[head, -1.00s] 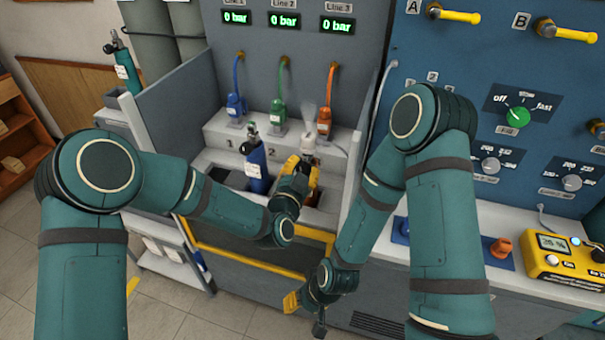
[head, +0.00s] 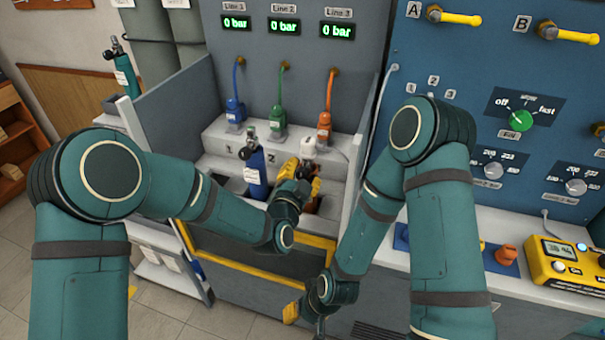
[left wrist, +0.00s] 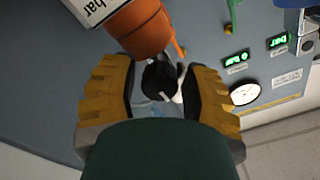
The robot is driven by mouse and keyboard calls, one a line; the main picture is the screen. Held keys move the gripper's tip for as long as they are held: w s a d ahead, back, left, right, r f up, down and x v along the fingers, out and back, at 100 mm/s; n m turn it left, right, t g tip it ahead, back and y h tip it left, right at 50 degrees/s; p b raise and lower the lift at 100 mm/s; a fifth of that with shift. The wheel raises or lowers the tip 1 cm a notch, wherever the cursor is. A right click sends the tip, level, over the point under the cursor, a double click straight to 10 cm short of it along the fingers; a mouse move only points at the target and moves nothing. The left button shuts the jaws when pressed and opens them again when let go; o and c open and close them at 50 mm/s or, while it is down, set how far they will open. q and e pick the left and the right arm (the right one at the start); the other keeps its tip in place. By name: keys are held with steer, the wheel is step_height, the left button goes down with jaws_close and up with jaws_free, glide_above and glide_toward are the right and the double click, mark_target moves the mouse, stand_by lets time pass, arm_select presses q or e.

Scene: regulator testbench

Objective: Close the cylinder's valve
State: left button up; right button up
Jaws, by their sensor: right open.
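An orange cylinder (left wrist: 142,28) with a black round valve knob (left wrist: 160,78) shows in the left wrist view. My left gripper (left wrist: 158,88) has its yellow fingers on either side of the knob, with narrow gaps visible between pads and knob. In the head view my left gripper (head: 298,182) is at the third bay of the bench and hides most of the cylinder there. A white fitting (head: 308,146) shows just above it. My right gripper (head: 300,311) is low in front of the bench, open, with its fingers partly hidden by its wrist.
A blue cylinder (head: 256,172) stands just left of my left gripper. Blue, green and orange hose connectors (head: 324,128) sit on the ledge behind. The grey side wall (head: 165,130) bounds the bay. A yellow meter (head: 565,262) stands at the right.

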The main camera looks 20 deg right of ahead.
arm_select(q)
steer(key=shift+o, duration=0.7)
steer(key=v, duration=1.2)
